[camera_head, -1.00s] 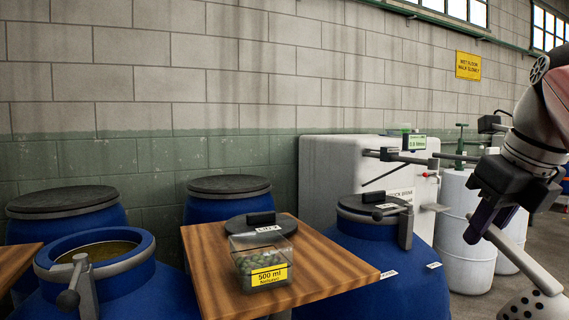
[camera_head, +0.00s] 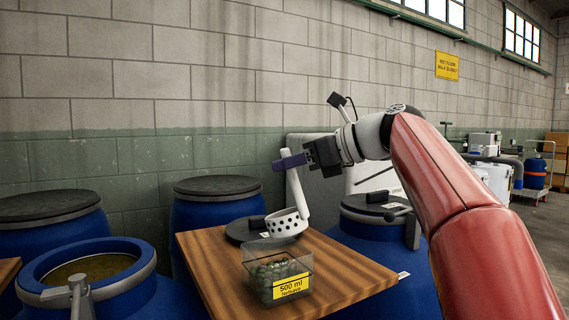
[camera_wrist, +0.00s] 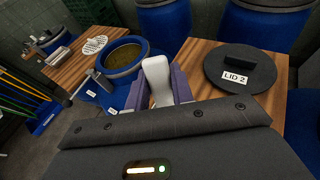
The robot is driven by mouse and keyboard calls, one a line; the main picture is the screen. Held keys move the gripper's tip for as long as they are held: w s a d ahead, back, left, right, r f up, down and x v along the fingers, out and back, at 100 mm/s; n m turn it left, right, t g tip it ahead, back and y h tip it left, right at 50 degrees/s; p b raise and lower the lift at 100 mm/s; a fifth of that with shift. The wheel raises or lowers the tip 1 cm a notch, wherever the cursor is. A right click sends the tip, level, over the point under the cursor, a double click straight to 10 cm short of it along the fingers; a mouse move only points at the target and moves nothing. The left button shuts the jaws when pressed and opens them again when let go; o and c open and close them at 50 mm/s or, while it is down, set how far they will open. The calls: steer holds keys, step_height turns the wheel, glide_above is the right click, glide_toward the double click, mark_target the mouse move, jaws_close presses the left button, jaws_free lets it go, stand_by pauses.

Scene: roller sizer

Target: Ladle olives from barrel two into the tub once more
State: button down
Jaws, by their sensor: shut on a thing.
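My gripper (camera_head: 290,162) is shut on the upper end of the white ladle's handle (camera_head: 298,198); the handle also shows between the purple fingers in the wrist view (camera_wrist: 157,75). The ladle hangs nearly upright, and its perforated bowl (camera_head: 286,223) appears just above the tub's back edge. I cannot tell whether olives are in the bowl. The clear tub (camera_head: 278,278), labelled 500 ml, holds green olives on the wooden table. An open blue barrel (camera_head: 142,272) with murky brine stands to the left; it also shows in the wrist view (camera_wrist: 138,80). Its number is not readable.
A dark lid (camera_head: 240,231) lies on the wooden table (camera_head: 345,285) behind the tub; its label reads LID 2 in the wrist view (camera_wrist: 240,78). Closed barrels stand behind (camera_head: 215,205) and at the right (camera_head: 375,225). The table's front right is clear.

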steer(key=shift+s+d+r+t+y, duration=0.25)
steer(key=shift+d+t+y, duration=0.15)
steer(key=shift+d+y, duration=0.15)
steer(key=shift+s+d+t+y+b, duration=0.2)
steer(key=shift+d+t+y+b, duration=0.1)
steer(key=shift+d+y+b, duration=0.4)
steer(key=shift+s+d+r+y+b, duration=0.15)
steer(key=shift+d+y+b, duration=0.25)
steer(key=shift+b, duration=0.6)
steer(key=shift+r, duration=0.25)
